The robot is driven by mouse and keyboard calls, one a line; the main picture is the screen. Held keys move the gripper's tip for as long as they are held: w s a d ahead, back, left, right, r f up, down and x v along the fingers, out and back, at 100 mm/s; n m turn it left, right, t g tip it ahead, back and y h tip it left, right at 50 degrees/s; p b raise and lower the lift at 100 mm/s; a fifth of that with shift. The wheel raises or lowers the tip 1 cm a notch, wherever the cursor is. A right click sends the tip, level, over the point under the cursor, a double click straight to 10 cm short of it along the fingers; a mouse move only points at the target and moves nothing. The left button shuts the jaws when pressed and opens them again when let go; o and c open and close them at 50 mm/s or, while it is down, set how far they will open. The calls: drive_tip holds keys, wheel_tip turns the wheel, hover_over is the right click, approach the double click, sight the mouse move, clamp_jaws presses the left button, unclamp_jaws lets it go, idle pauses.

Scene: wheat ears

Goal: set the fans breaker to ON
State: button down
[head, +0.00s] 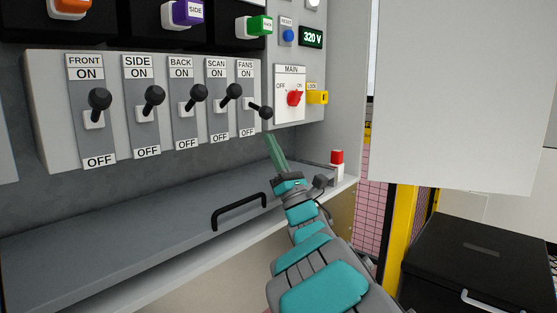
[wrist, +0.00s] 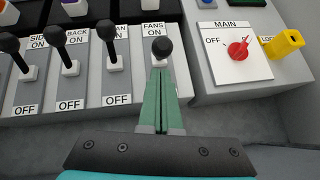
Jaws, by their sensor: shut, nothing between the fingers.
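The fans breaker (head: 266,112) is the rightmost lever in the row, a black knob on a white base under the FANS ON label. In the head view its knob hangs lower than its neighbours, pointing outward and slightly down. In the wrist view the fans breaker (wrist: 162,47) is straight ahead of the fingertips. My gripper (head: 271,138) has green fingers, shut and empty, just below the knob. In the wrist view my gripper (wrist: 158,72) has its tips just under the knob, over the lower plate; whether they touch the lever I cannot tell.
The scan lever (head: 233,91) and the other levers to the left point up toward ON. The red main switch (head: 295,98) and yellow lock (head: 318,97) are close on the right. A grey ledge with a black handle (head: 239,211) lies below.

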sight(260, 110)
drive_tip(key=shift+x, duration=1.7)
drive_tip(key=shift+r, duration=0.1)
